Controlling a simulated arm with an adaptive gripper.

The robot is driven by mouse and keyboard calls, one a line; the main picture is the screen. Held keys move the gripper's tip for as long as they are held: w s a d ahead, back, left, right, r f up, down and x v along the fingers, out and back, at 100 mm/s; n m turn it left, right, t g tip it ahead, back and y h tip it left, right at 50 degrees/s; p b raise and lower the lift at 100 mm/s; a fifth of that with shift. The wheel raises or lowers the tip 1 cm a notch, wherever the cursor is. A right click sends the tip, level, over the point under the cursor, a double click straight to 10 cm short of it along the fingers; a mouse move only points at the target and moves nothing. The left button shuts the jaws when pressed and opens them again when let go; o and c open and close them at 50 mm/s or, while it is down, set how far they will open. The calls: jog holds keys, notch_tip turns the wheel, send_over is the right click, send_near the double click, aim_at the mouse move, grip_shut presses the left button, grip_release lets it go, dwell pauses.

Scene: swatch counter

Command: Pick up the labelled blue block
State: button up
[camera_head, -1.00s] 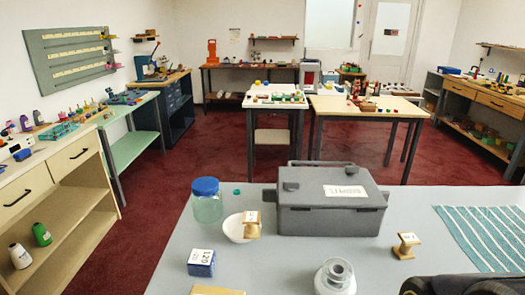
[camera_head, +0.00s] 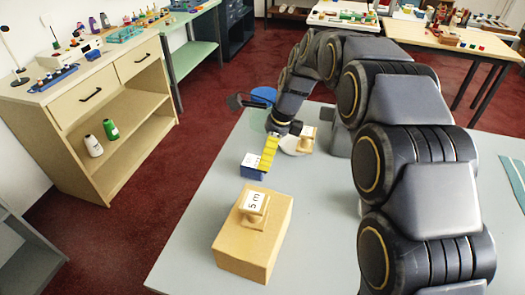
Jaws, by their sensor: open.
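The blue block (camera_head: 252,172) sits on the grey counter, left of the arm and behind the cardboard-coloured box. A white label with dark print is on its top face; the print is too small to read here. My gripper (camera_head: 267,158) reaches down from the far side, at the block's right edge. A yellow, ridged finger part shows, overlapping the block's right side in the picture. The gripper is open. The other finger is not clearly seen, and I cannot tell whether the finger touches the block.
Free counter lies left of the tan box.

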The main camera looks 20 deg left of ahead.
aim_at(254, 161)
jog(key=shift+m, duration=0.8)
jog(key=a+f, duration=0.1)
jog(key=w+a+f, duration=0.1)
jog(key=a+f, duration=0.1)
jog(key=shift+w, duration=0.25)
jog(key=x, duration=0.6)
jog(key=shift+w+d, duration=0.1)
jog(key=shift+w, duration=0.2)
jog(key=c, duration=1.2)
